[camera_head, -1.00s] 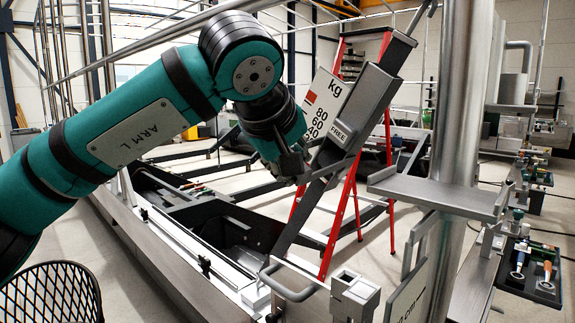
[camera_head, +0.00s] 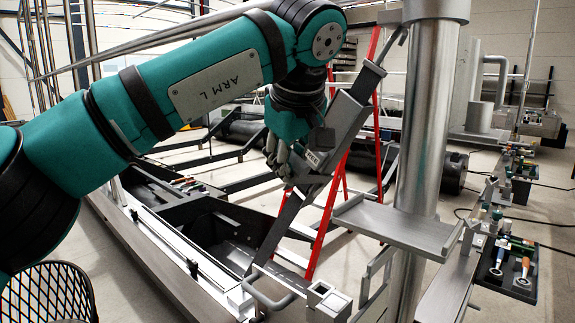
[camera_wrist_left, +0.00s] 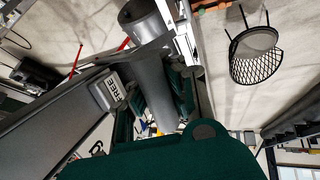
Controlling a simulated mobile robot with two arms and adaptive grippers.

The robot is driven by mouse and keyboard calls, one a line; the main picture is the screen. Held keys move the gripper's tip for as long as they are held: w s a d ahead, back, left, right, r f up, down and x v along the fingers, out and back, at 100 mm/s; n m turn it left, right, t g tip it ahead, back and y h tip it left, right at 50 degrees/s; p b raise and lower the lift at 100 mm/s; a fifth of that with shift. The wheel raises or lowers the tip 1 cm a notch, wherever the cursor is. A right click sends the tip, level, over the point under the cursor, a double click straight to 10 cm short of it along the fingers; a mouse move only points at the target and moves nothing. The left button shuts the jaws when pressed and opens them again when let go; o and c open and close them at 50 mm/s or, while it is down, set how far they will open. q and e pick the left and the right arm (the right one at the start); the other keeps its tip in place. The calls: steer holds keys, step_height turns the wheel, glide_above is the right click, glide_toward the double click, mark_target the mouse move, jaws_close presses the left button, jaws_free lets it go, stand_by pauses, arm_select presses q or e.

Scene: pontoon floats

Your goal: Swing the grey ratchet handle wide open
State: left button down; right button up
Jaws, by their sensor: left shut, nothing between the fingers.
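The grey ratchet handle (camera_head: 347,118) is a long block on a dark slanted strap (camera_head: 276,228), lying nearly along it. A small plate (camera_head: 313,159) at its lower end is partly hidden by my gripper; in the left wrist view this plate (camera_wrist_left: 116,92) reads FREE. The handle fills the left of the left wrist view (camera_wrist_left: 45,125). My left gripper (camera_head: 287,176) points down, shut and empty, beside the handle's lower end. I cannot tell whether it touches the handle. My right gripper is not in view.
A steel post (camera_head: 425,120) with a flat bracket (camera_head: 395,225) stands right of the handle. A red ladder (camera_head: 327,225) is behind the strap. A dark open float (camera_head: 200,235) lies below left. A black wire basket (camera_head: 50,295) is at lower left, and a tool tray (camera_head: 508,268) at right.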

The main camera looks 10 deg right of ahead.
arm_select(q)
steer(key=shift+a+r, duration=0.1)
steer(key=shift+r, duration=0.15)
steer(key=c, duration=1.1)
jaws_free()
steer(key=shift+s+a, duration=0.35)
steer(key=shift+s, duration=0.2)
steer(key=shift+d, duration=0.1)
steer(key=shift+r, duration=0.2)
steer(key=v, duration=1.1)
steer(key=shift+s+r, duration=0.25)
steer(key=shift+s, duration=0.05)
